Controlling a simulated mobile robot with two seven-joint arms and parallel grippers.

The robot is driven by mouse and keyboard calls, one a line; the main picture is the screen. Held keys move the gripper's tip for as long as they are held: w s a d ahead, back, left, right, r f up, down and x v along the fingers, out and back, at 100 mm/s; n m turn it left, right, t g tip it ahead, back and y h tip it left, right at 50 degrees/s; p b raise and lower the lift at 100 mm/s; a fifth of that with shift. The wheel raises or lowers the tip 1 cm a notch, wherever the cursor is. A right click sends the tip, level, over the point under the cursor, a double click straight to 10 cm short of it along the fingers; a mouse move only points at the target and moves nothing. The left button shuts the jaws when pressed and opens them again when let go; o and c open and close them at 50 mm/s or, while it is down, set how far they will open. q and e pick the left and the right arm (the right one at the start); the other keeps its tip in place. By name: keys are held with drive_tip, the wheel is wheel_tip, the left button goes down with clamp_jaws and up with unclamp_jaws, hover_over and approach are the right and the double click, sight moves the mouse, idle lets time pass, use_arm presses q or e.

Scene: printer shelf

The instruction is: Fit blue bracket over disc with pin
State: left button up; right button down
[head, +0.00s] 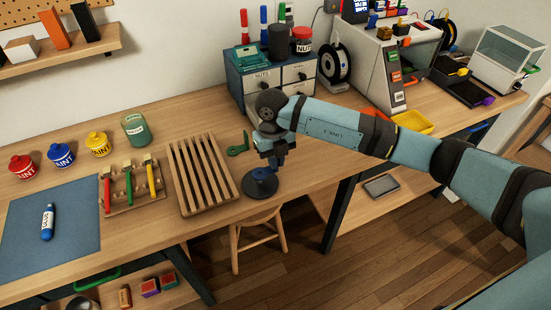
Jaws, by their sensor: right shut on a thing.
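My right gripper (277,157) points down above the dark disc (260,185) at the front edge of the bench. It is shut on a small dark blue piece, which looks like the blue bracket (281,160). The fingers hide much of the piece. The round disc lies just below the gripper, and the lower end of the held piece is at or close above it. I cannot tell whether they touch. The pin on the disc cannot be made out clearly. A green bracket (238,148) lies on the bench behind and left of the gripper. My left gripper is not in view.
A slatted wooden rack (200,176) lies left of the disc. A drawer cabinet (270,80) stands close behind the gripper. A yellow tray (413,122) and printer (388,65) are to the right. The bench edge drops off right beside the disc, with a stool (258,226) below.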

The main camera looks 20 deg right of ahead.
drive_tip(key=shift+f, duration=0.15)
drive_tip(key=shift+f+b, duration=0.45)
drive_tip(key=shift+f, duration=0.15)
drive_tip(key=shift+f, duration=0.3)
idle(0.5)
drive_tip(key=shift+f+b, duration=0.65)
drive_tip(key=shift+f, duration=0.05)
idle(0.4)
drive_tip(key=c, duration=1.2)
unclamp_jaws()
drive_tip(key=shift+o, duration=0.2)
drive_tip(key=shift+r, duration=0.15)
drive_tip(key=shift+r+p, duration=2.2)
drive_tip(key=shift+r, duration=1.2)
